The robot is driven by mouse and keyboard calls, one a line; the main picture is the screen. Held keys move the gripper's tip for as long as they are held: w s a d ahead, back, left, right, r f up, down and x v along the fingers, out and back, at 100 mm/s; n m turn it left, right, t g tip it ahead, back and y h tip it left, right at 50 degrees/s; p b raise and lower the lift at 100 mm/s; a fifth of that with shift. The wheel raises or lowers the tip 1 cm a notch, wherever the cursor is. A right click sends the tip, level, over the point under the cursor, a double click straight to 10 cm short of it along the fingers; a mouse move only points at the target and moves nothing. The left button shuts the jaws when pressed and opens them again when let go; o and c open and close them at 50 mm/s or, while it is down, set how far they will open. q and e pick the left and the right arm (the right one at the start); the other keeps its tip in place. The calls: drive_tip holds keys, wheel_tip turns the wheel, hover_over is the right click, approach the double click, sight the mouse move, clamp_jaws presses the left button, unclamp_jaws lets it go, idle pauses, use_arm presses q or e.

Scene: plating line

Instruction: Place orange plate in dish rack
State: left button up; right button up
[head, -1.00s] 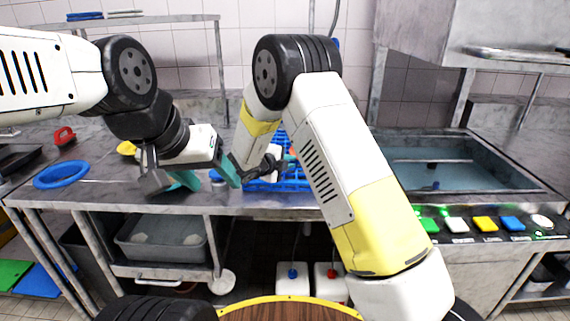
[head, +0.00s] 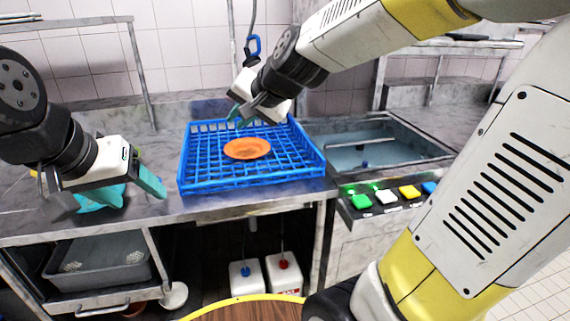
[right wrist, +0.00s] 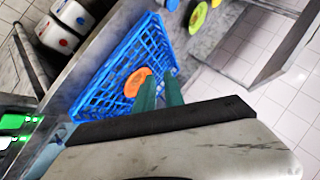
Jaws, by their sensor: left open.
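The orange plate (head: 247,149) lies inside the blue dish rack (head: 255,182), near its middle, looking tilted or nearly flat. Both also show in the right wrist view, the plate (right wrist: 137,81) and the rack (right wrist: 110,75). My right gripper (head: 241,117) is above the back part of the rack, apart from the plate and empty. Its two teal fingers (right wrist: 160,92) show a narrow gap in the right wrist view. My left gripper (head: 108,194) is open at the left, over the front of the counter. A teal patch shows between its fingers; I cannot tell what it is.
A sink (head: 370,150) is sunk into the counter right of the rack, with coloured buttons (head: 385,195) in front. A grey tub (head: 98,262) and two white canisters (head: 265,275) stand below. A blue-handled hanging fixture (head: 253,46) is behind my right arm.

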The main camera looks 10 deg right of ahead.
drive_tip(key=s+d+f+n+g+h, duration=0.1)
drive_tip(key=s+d, duration=0.3)
drive_tip(key=s, duration=0.4)
drive_tip(key=s+d+f+n+g+h, duration=0.1)
drive_tip(key=s+d+f+n+g, duration=0.1)
drive_tip(key=s, duration=0.7)
drive_tip(key=d+f+n, duration=0.1)
drive_tip(key=d+n, duration=0.1)
drive_tip(key=shift+s+d+f+h, duration=0.3)
drive_tip(key=shift+d, duration=0.1)
